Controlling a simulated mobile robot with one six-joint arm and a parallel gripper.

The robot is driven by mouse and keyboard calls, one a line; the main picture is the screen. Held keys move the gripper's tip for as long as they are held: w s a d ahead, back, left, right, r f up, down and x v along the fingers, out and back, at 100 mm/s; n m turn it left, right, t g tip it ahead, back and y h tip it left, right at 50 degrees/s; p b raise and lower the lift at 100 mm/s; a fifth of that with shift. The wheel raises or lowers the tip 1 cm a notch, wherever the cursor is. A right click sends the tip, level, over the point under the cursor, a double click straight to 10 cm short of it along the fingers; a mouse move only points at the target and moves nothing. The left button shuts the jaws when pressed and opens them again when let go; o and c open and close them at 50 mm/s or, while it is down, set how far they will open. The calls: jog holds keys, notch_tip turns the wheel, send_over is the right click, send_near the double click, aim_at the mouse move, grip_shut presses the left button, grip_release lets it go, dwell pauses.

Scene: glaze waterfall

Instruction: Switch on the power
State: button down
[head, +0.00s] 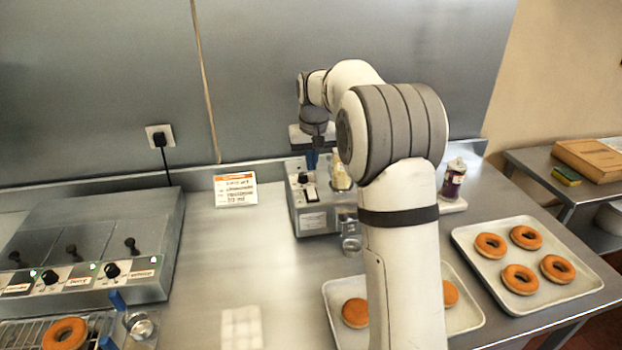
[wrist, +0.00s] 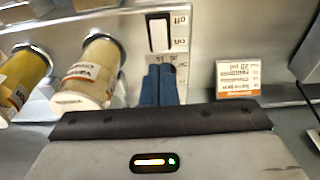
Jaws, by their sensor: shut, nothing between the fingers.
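A white rocker switch (head: 311,193) sits on the top of a small metal control box (head: 314,220) at the back of the counter. In the wrist view the switch (wrist: 158,34) has a dark frame and upside-down "off" and "on" labels beside it, with "on" on the side nearer my fingers. I cannot tell which way the rocker is tilted. My gripper (wrist: 160,86) has blue fingers, shut together and empty, and they appear just short of the switch in the picture. In the head view my gripper (head: 312,160) is above the back of the box; contact cannot be told.
Labelled bottles (wrist: 90,75) stand beside the box. A small sign (head: 235,189) stands left of it. A fryer-like unit (head: 100,240) with several knobs is at left. Doughnut trays (head: 470,232) lie at right and front. The counter between unit and box is mostly clear.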

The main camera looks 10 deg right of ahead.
aim_at(312, 192)
jog(key=f, duration=0.2)
jog(key=f+p, duration=0.1)
jog(key=f, duration=0.1)
jog(key=w+f, duration=0.1)
jog(key=f, duration=0.1)
jog(key=shift+w+f, duration=0.1)
jog(key=shift+f, duration=0.3)
jog(key=shift+w+f, duration=0.1)
jog(key=shift+f, duration=0.3)
jog(key=shift+s+b, duration=0.2)
jog(key=shift+b, duration=0.1)
jog(key=shift+s, duration=0.65)
